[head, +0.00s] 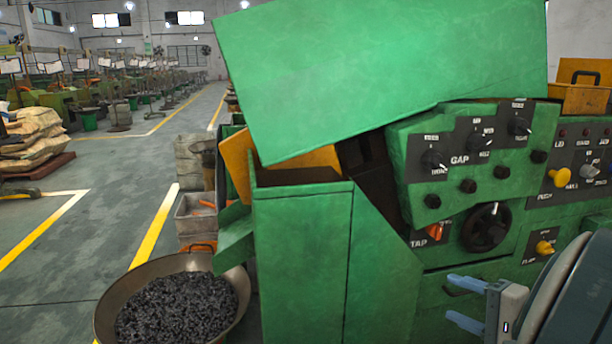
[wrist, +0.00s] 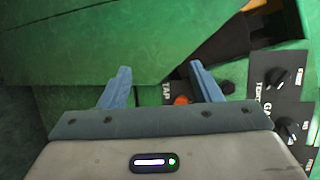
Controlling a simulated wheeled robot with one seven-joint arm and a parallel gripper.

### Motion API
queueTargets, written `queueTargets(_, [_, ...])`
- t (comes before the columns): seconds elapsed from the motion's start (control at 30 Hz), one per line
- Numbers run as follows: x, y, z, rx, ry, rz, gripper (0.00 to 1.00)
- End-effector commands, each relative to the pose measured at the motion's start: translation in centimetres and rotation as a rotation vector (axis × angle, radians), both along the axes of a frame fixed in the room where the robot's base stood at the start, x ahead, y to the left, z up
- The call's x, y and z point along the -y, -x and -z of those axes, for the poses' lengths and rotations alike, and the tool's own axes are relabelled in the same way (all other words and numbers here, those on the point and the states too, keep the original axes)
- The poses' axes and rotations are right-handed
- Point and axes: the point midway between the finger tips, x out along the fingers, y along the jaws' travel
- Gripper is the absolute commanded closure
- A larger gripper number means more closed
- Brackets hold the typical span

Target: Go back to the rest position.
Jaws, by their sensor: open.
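My gripper (head: 466,300) shows at the lower right of the head view, its two blue fingers apart with nothing between them. It is in front of the lower part of the green heading machine (head: 300,250), below the black handwheel (head: 486,228). In the wrist view my gripper (wrist: 158,86) is open and empty, with the machine's green panels beyond the fingers. The orange TAP switch (wrist: 181,100) shows between the fingers in that view, and it also shows in the head view (head: 434,231). The large green cover (head: 370,75) is tilted above the machine.
A wide metal pan (head: 120,290) full of dark small parts (head: 178,308) stands on the floor at the machine's left. The control panel with GAP knobs (head: 470,150) is close above my gripper. An aisle with yellow lines (head: 160,225) runs clear at the left.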

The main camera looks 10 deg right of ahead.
Motion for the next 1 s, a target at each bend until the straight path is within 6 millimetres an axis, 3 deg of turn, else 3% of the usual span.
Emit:
queueTargets(0.03, [-1.8,-0.2,-1.3,-0.035,0.013,-0.056,0.42])
queueTargets(0.17, [-7.0,0.1,-2.6,-0.157,0.069,-0.219,0.42])
queueTargets(0.3, [-12.9,1.9,-4.4,-0.325,0.202,-0.424,0.42])
queueTargets(0.43, [-16.6,4.4,-5.9,-0.457,0.385,-0.585,0.42])
queueTargets(0.53, [-18.2,6.1,-7.3,-0.529,0.553,-0.68,0.42])
queueTargets(0.7, [-19.3,8.2,-10.6,-0.58,0.878,-0.788,0.42])
queueTargets(1.0, [-19.5,8.5,-15.1,-0.517,1.269,-0.828,0.42])
